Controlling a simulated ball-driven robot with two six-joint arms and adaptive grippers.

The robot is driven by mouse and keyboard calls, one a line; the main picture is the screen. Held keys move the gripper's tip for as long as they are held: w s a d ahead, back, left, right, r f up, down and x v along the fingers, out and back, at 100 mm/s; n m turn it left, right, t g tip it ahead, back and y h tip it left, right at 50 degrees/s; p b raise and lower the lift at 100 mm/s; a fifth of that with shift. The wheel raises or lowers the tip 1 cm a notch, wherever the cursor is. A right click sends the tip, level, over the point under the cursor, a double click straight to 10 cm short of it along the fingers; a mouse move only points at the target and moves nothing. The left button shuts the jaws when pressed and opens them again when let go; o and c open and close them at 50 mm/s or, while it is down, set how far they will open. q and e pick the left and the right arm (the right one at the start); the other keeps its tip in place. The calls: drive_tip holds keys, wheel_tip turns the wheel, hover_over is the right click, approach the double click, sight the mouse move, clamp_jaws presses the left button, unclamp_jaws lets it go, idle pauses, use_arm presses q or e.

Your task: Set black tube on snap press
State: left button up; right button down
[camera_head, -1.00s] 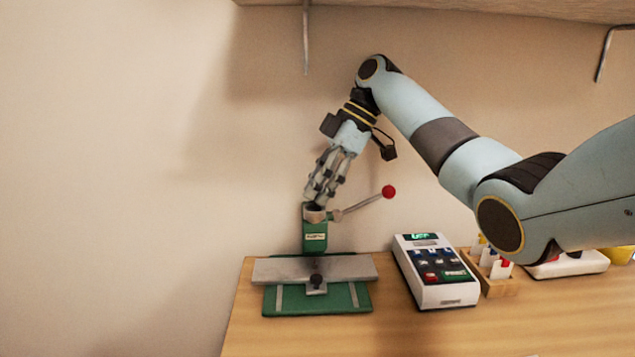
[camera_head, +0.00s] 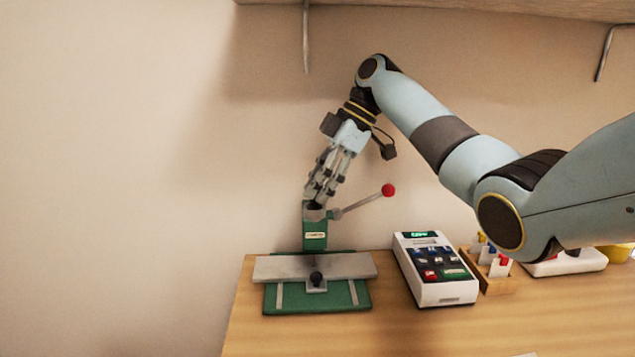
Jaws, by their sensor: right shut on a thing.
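The green snap press (camera_head: 315,242) stands at the left end of the table, with a grey metal plate across its base and a lever with a red knob reaching up to the right. My right gripper (camera_head: 315,202) points down at the top of the press column, its fingers shut on a small dark piece that looks like the black tube (camera_head: 313,207). The fingers hide most of it. The tube is right at the column's top; I cannot tell whether it rests there. My left gripper is not in view.
A white keypad device (camera_head: 435,270) stands right of the press. A wooden rack (camera_head: 497,284) with several coloured-top pieces is beside it, and a white object (camera_head: 566,264) lies further right. A shelf (camera_head: 450,10) hangs above.

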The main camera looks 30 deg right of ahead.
drive_tip(key=shift+f, duration=0.6)
drive_tip(key=c, duration=1.3)
unclamp_jaws()
drive_tip(key=shift+c, duration=0.2)
drive_tip(key=p+v, duration=0.8)
drive_tip(key=v, duration=0.3)
